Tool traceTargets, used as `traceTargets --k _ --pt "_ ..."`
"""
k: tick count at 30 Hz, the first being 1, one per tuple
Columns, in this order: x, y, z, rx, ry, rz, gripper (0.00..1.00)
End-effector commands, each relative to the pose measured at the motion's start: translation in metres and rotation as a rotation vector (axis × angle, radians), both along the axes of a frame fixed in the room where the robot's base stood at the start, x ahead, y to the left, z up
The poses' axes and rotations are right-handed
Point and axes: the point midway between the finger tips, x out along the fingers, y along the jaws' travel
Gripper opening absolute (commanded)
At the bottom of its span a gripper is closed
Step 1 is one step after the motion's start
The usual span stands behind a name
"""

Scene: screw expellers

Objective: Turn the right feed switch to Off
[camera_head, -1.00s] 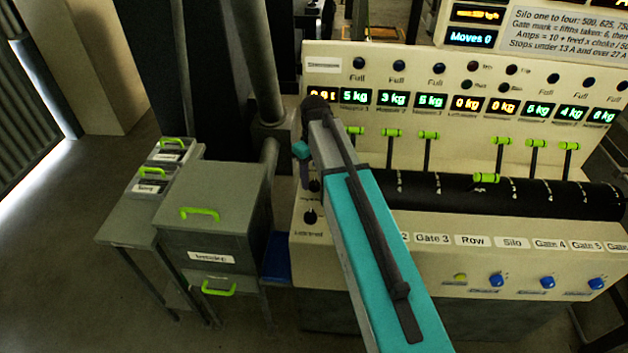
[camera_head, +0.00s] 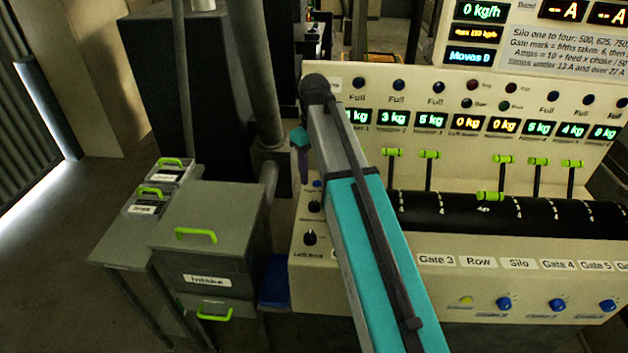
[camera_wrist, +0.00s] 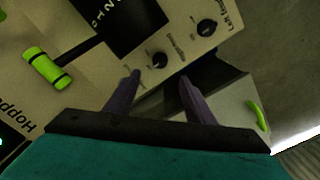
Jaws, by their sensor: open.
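No switch with a readable right feed label shows, so I cannot tell which one it is. A black knob (camera_head: 310,237) sits at the panel's lower left; its label begins with "Left", and it also shows in the wrist view (camera_wrist: 207,27). A second black knob (camera_head: 314,206) is just above it, and in the wrist view (camera_wrist: 160,59) it appears just beyond the fingertips. My gripper (camera_wrist: 160,76) is open and empty, with its purple fingers apart. In the head view it hangs over the panel's left edge, mostly hidden behind my arm.
The cream panel (camera_head: 600,150) carries several green-handled levers (camera_head: 430,155) above a black roller (camera_head: 560,210). Blue knobs (camera_head: 557,305) line its lower front. A grey cabinet (camera_head: 210,225) with green handles stands left, beside small bins (camera_head: 150,202). Floor at far left is clear.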

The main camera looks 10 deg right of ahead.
Motion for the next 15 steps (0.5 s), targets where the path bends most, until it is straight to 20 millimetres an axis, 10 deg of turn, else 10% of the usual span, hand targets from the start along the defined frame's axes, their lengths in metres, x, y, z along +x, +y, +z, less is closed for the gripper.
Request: traceTargets --k 15 --pt "0.000 0.000 0.017 0.000 0.000 0.000 0.49"
